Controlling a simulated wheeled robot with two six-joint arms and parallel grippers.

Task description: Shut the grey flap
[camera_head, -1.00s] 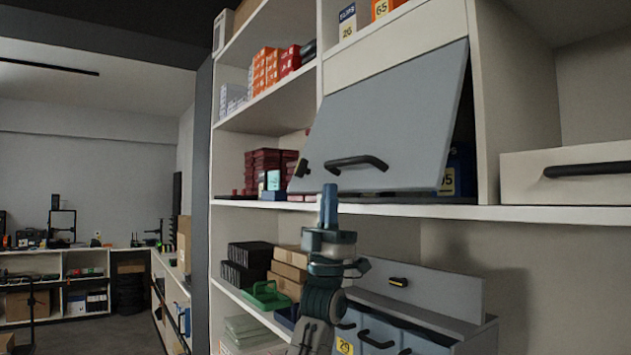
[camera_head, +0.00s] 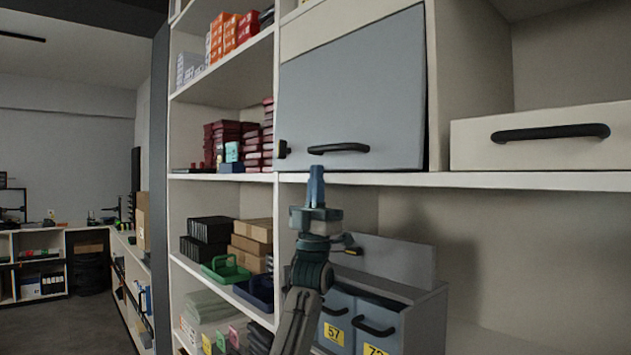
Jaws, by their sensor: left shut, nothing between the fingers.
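The grey flap (camera_head: 355,95) hangs from its top edge in the upper shelf unit, with a black bar handle (camera_head: 340,148) near its lower edge. It lies nearly flat with the cabinet front; a thin dark gap shows along its right edge. A small black catch (camera_head: 284,149) sits at its lower left. My left gripper (camera_head: 316,173) points up just below the flap's handle, at the front edge of the shelf board. Its fingers are closed together and hold nothing. Whether the fingertips touch the flap I cannot tell. My right gripper is not in view.
A white drawer (camera_head: 540,135) with a black handle is right of the flap. Below the shelf board (camera_head: 500,181) stands a grey bin unit (camera_head: 390,270) close to my left arm. Red boxes (camera_head: 230,140) and a green tray (camera_head: 226,270) are on the left shelves.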

